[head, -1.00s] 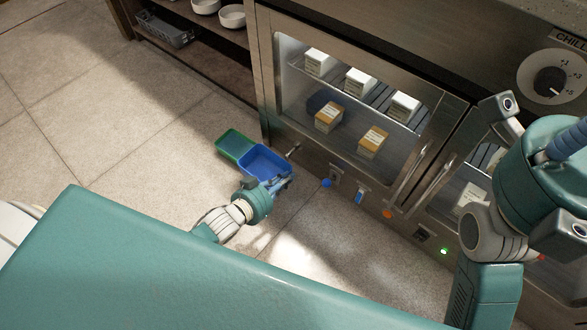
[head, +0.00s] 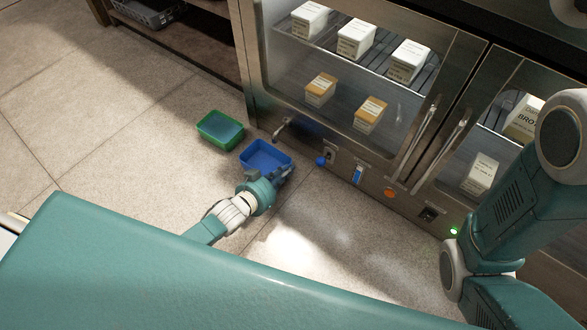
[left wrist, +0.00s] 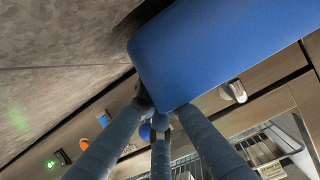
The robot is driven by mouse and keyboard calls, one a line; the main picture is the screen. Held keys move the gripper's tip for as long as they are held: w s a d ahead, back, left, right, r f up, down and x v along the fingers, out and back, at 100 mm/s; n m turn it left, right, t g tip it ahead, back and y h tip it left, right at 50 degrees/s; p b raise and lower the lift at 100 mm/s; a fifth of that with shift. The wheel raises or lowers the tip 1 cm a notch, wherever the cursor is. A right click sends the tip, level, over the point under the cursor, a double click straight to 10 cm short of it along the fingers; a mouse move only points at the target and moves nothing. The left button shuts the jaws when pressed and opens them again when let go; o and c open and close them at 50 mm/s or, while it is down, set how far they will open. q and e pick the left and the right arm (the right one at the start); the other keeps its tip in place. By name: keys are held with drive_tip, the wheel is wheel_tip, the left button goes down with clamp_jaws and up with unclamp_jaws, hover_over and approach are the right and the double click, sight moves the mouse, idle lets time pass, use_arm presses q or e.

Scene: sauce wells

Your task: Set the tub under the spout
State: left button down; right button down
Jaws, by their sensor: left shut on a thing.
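A blue tub (head: 262,165), open at the top, is in the head view in front of the cabinet's lower left. My left gripper (head: 279,178) is shut on its right side. In the left wrist view the fingers (left wrist: 155,112) meet the edge of the blue tub (left wrist: 215,50), which fills the upper right. The spout (head: 281,131), a small metal piece on the cabinet front, is just beyond the tub's far rim; it also shows in the left wrist view (left wrist: 233,91). I cannot tell whether the tub touches the floor. My right gripper is out of view.
A green tub (head: 220,129) stands on the floor left of the blue one, apart from it. A blue knob (head: 321,161), a blue switch (head: 358,174) and an orange button (head: 390,193) line the cabinet's lower front. Floor in front is clear.

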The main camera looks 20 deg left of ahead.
use_arm(q)
drive_tip(key=shift+w+d+b, duration=0.15)
drive_tip(key=shift+w+b, duration=0.15)
drive_tip(key=shift+w, duration=0.35)
drive_tip(key=w+b, duration=0.1)
drive_tip(key=w+d+b, duration=0.1)
drive_tip(key=shift+w+f, duration=0.1)
drive_tip(key=shift+w, duration=0.25)
drive_tip(key=shift+s+f+b, duration=0.15)
drive_tip(key=shift+f+b, duration=0.4)
drive_tip(key=shift+b, duration=0.05)
drive_tip(key=shift+r, duration=0.15)
drive_tip(key=shift+f, duration=0.2)
drive_tip(key=c, duration=1.9)
unclamp_jaws()
drive_tip(key=shift+r, duration=0.1)
